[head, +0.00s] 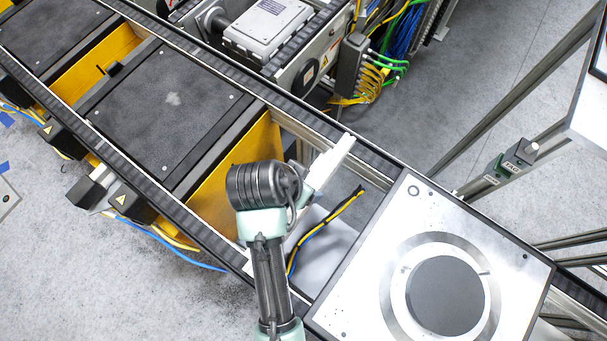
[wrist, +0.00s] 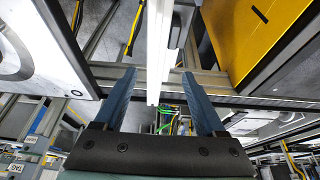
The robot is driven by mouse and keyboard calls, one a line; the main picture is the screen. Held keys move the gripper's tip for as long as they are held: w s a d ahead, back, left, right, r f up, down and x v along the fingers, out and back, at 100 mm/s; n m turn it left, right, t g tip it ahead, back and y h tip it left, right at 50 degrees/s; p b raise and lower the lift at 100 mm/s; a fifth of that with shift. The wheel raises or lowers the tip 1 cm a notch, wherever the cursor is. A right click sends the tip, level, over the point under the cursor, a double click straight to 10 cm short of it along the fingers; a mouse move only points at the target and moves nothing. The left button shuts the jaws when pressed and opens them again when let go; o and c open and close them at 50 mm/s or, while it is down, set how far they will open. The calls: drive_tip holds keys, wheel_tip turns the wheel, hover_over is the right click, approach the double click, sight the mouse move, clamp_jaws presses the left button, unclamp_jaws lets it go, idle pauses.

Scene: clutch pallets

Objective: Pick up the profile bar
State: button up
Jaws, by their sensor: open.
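A pale, straight bar (wrist: 159,52), which looks like the profile bar, runs lengthwise through the middle of the wrist view. In that view its lower end lies between the two blue fingers of my gripper (wrist: 160,78). The fingers are spread, with a visible gap on each side of the bar. In the head view a pale bar (head: 332,163) slants just beyond the end of my arm, over the open gap in the conveyor frame. How far the bar is from the fingers in depth is unclear.
A metal plate with a round dark disc (head: 445,296) stands to the right on the conveyor. A dark pallet (head: 165,105) with yellow sides is to the left. Black and yellow cables (head: 322,228) hang in the gap. The conveyor rail (head: 225,70) runs close behind the bar.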

drive_tip(key=shift+x, duration=0.85)
drive_tip(key=x, duration=0.2)
drive_tip(key=p+x, duration=0.1)
drive_tip(key=shift+s+d+f, duration=0.15)
drive_tip(key=shift+d+f, duration=0.25)
drive_tip(key=shift+w+d+f, duration=0.1)
drive_tip(key=shift+w+f, duration=0.15)
drive_tip(key=shift+f, duration=0.35)
clamp_jaws()
